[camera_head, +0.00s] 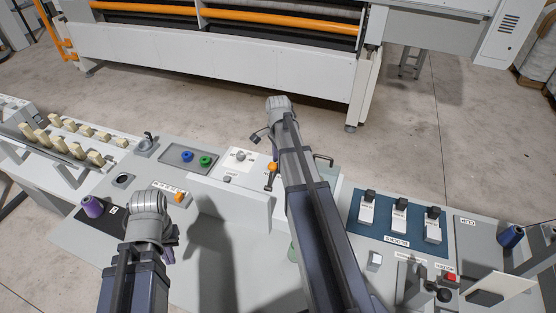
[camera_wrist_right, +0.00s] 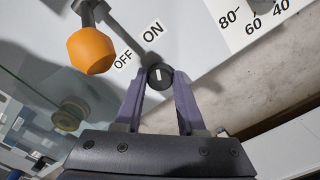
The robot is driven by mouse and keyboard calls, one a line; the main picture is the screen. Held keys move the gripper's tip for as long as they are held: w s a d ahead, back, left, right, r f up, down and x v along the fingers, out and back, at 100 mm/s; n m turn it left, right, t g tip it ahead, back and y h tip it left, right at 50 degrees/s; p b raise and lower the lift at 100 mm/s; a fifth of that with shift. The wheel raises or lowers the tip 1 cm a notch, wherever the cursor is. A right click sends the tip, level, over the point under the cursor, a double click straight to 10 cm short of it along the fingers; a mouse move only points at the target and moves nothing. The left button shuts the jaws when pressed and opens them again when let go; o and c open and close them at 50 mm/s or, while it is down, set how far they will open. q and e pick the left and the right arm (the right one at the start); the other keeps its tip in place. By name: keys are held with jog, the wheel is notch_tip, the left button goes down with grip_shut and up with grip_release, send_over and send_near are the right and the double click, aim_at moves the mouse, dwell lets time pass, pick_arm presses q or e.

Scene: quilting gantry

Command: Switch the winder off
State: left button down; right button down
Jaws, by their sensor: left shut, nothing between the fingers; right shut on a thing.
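My right gripper (camera_wrist_right: 159,80) is shut on the knob, one purple finger on each side.
An orange knob on a lever (camera_wrist_right: 91,51) stands close to my right gripper. A tray (camera_head: 190,158) with blue and green spools lies to its left. A blue panel (camera_head: 397,222) with several switches is on the right. The white quilting machine (camera_head: 220,60) stands beyond the console.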

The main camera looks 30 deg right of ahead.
dwell(0.4)
jog(key=n, duration=0.5)
jog(key=shift+n, duration=0.4)
jog(key=n, duration=0.5)
jog(key=shift+n, duration=0.4)
jog(key=c, duration=0.5)
grip_release()
jog(key=shift+r, duration=0.1)
notch_tip(320, 180, up, 8)
jog(key=p, duration=0.8)
